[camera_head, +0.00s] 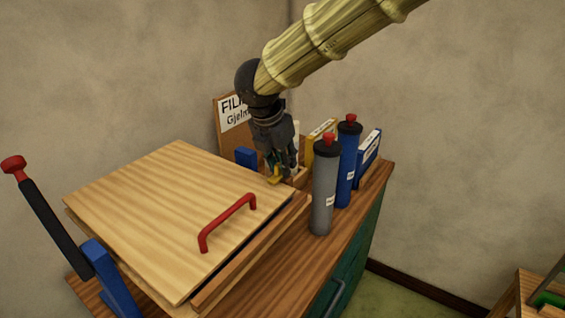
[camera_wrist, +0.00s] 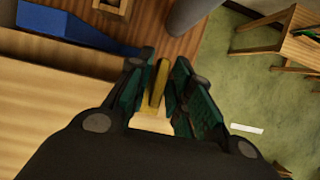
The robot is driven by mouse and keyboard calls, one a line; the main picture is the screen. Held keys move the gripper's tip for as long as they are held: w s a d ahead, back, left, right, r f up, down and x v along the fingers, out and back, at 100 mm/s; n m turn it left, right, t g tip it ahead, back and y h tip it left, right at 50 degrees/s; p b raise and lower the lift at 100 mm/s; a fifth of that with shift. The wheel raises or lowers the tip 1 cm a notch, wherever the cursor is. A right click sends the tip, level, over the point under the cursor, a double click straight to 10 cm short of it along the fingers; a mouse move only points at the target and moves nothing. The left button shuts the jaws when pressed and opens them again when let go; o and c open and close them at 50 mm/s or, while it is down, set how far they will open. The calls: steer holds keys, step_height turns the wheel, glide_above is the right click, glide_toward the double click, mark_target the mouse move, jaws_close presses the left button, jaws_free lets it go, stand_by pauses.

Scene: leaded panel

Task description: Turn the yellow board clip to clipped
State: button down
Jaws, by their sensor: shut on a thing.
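The yellow board clip (camera_wrist: 159,82) shows in the wrist view between the two dark green finger pads of my gripper (camera_wrist: 155,92). My gripper is shut on it. In the head view the yellow clip (camera_head: 275,180) sits at the far right corner of the light wooden board (camera_head: 150,215). My gripper (camera_head: 280,170) points down on it there, and the fingers hide part of the clip. Whether the clip lies over the board's edge or beside it, I cannot tell.
A red handle (camera_head: 228,222) stands on the board. A grey bottle (camera_head: 324,190) and a blue bottle (camera_head: 347,165) with red caps stand right of my gripper, near boxes (camera_head: 368,155). A black lever with a red knob (camera_head: 14,167) rises at left. A sign (camera_head: 236,112) stands behind.

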mark_target(272, 181)
stand_by(0.4)
steer(key=c, duration=1.5)
jaws_free()
steer(key=v, duration=1.2)
steer(key=shift+w, duration=0.15)
steer(key=shift+r, duration=0.1)
